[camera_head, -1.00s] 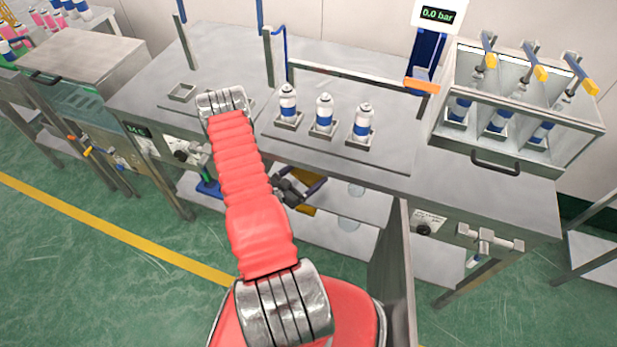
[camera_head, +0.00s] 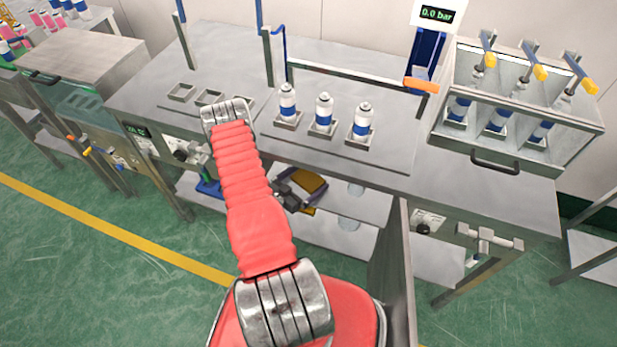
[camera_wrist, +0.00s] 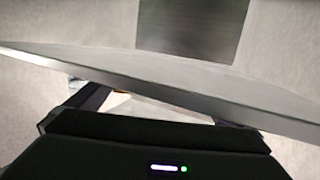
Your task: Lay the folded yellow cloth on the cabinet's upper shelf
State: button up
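My gripper (camera_head: 301,196) is at the front of the bench cabinet, below the worktop, seen past my red-sleeved arm. A folded yellow cloth (camera_head: 311,184) shows at its dark fingers, by the pale upper shelf (camera_head: 338,210). I cannot tell whether the cloth is held or resting there. In the wrist view a grey plate edge (camera_wrist: 190,88) crosses in front of the gripper and hides the fingertips. The finger bases stand apart, and a small yellow patch shows beside the left one.
Three white-and-blue cans (camera_head: 324,113) stand in holders on the worktop above. A glass-fronted box (camera_head: 520,110) with more cans stands to the right. A grey upright panel (camera_head: 391,262) stands right of my arm. Green floor is clear at lower left.

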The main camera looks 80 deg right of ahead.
jog(key=shift+r, duration=0.1)
jog(key=v, duration=1.2)
dwell(1.0)
